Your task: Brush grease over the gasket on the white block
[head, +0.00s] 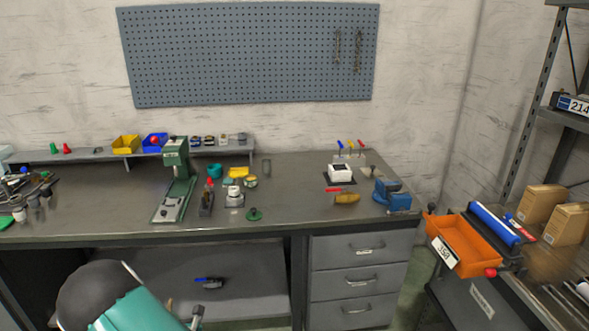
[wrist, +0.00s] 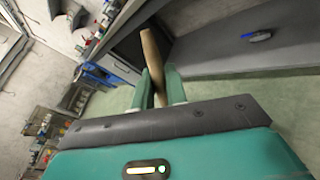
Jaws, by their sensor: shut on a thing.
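The white block (head: 340,174) sits on the right part of the workbench, on a dark mat. A dark square shows on its top; I cannot make out the gasket apart from it. In the wrist view my gripper (wrist: 160,88) has its green fingers shut on a tan wooden handle (wrist: 151,55), likely the brush's. Its bristles are not clear in view. The gripper is in front of the bench, away from the white block. In the head view only part of my arm shows at the bottom left. I cannot tell which container holds grease.
A green press (head: 175,180), a teal cup (head: 214,171) and small tins stand mid-bench. A brass-coloured tool (head: 346,198) and a blue vise (head: 393,194) are near the block. An orange bin (head: 464,244) is at the right. A blue-handled brush (head: 210,283) lies on the lower shelf.

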